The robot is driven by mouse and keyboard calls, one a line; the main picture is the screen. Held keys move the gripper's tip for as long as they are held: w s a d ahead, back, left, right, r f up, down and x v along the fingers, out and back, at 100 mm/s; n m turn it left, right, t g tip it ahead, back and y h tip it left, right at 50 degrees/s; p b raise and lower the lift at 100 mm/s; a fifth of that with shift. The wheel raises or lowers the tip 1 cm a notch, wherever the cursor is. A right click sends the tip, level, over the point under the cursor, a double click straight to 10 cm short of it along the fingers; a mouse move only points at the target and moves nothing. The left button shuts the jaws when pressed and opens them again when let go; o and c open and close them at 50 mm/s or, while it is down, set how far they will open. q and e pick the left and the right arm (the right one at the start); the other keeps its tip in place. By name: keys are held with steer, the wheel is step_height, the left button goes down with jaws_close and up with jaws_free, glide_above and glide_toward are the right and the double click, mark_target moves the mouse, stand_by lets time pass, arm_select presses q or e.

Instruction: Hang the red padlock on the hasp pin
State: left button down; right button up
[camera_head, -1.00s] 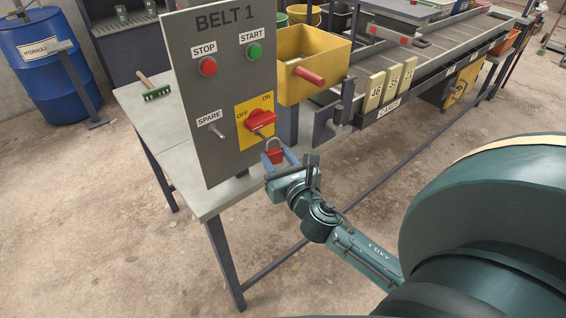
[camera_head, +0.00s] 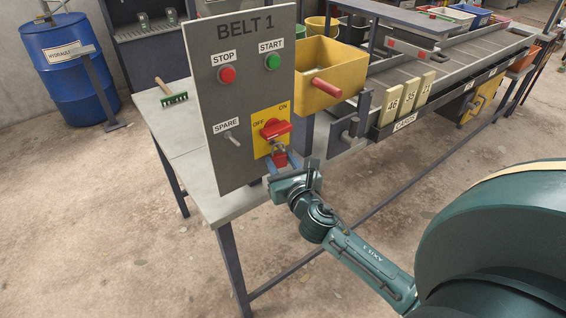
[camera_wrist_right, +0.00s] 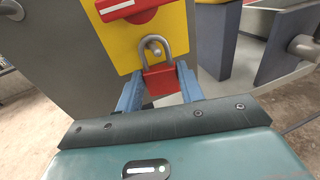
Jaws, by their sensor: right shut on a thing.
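The red padlock (camera_wrist_right: 162,80) is held upright between the two blue fingers of my right gripper (camera_wrist_right: 160,88), its grey shackle up. In the head view the padlock (camera_head: 280,159) and my right gripper (camera_head: 279,168) are just below the red switch handle (camera_head: 275,129). The grey hasp pin (camera_wrist_right: 153,47) sticks out of the yellow plate (camera_wrist_right: 118,50) under the handle. In the right wrist view the pin's tip shows inside the shackle loop. I cannot tell whether the shackle is around the pin or still in front of it. My left gripper is out of view.
The grey BELT 1 panel (camera_head: 212,168) stands on a table (camera_head: 233,203). It carries a SPARE peg (camera_head: 232,138), a red STOP button (camera_head: 227,75) and a green START button (camera_head: 273,61). A yellow bin (camera_head: 312,83) with a red handle is right of the panel.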

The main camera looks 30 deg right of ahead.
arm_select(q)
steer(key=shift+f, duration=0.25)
arm_select(e)
steer(key=o, duration=1.1)
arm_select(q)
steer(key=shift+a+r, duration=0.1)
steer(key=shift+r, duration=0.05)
arm_select(e)
steer(key=shift+s, duration=0.3)
arm_select(q)
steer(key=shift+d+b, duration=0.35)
steer(key=shift+b, duration=0.5)
arm_select(e)
steer(key=v, duration=1.2)
steer(key=shift+s, duration=0.35)
